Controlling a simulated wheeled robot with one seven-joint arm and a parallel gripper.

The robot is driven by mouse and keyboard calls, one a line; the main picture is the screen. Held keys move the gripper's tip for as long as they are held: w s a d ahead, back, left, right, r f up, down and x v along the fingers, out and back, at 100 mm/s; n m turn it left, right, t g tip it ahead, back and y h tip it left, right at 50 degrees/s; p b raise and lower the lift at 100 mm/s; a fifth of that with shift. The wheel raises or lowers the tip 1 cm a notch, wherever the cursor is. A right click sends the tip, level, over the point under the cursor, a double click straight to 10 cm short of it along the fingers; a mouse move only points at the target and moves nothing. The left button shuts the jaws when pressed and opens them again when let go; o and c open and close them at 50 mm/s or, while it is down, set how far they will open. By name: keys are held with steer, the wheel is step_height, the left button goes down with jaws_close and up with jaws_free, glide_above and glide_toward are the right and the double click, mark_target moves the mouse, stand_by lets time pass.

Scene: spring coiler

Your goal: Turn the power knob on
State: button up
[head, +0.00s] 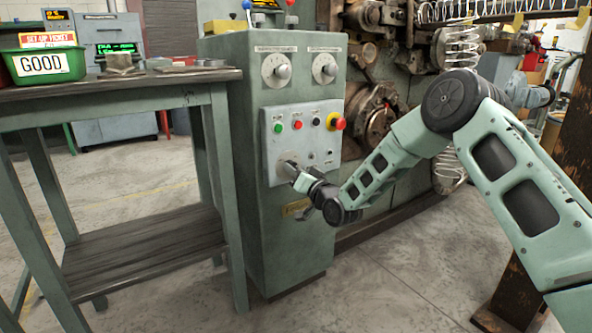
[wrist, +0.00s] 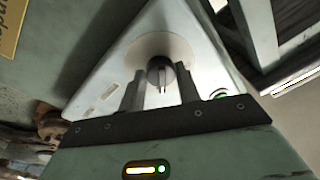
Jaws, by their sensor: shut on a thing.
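The power knob (wrist: 158,68) is a dark round knob on a pale round plate, low on the light panel (head: 268,140) of the green control cabinet. In the wrist view a pale line on it runs along the gap between my fingers. My gripper (head: 293,172) reaches the panel's lower left part, and in the head view it mostly hides the knob. In the wrist view my gripper (wrist: 161,76) has one dark finger on each side of the knob, shut on it.
Green and red buttons and a red emergency stop (head: 337,122) sit above on the panel. Two dials (head: 276,70) are higher on the cabinet. A workbench (head: 110,85) with a green bin stands close on the left. The coiling machine (head: 375,110) is behind my arm. The floor in front is clear.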

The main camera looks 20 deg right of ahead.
steer(key=shift+m, duration=0.6)
steer(key=o, duration=1)
steer(key=shift+s, duration=0.15)
steer(key=p+v, duration=0.4)
steer(key=v, duration=1.3)
steer(key=shift+s, duration=0.15)
